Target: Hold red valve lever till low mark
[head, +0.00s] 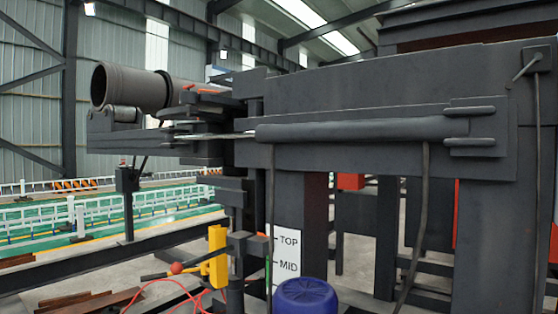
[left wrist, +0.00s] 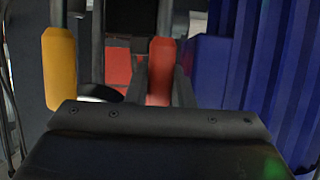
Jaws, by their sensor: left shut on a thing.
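In the left wrist view, my left gripper (left wrist: 158,88) is shut on the red valve lever (left wrist: 160,62), which stands upright between its fingers. A yellow lever (left wrist: 58,65) stands apart to its left; a yellow piece (head: 218,257) also shows in the head view. In the head view, a white level board (head: 287,252) carries the marks TOP and MID. A thin green strip runs along its left edge. Its lower part is hidden behind the blue drum, and no low mark shows. I cannot clearly make out my left gripper in the head view. My right gripper is not in view.
The ribbed blue drum (head: 306,296) stands in front of the board; it fills the right of the left wrist view (left wrist: 245,70). A red ball knob (head: 177,268) sits left of the yellow piece, with red cables below. A large dark machine frame (head: 370,135) spans above.

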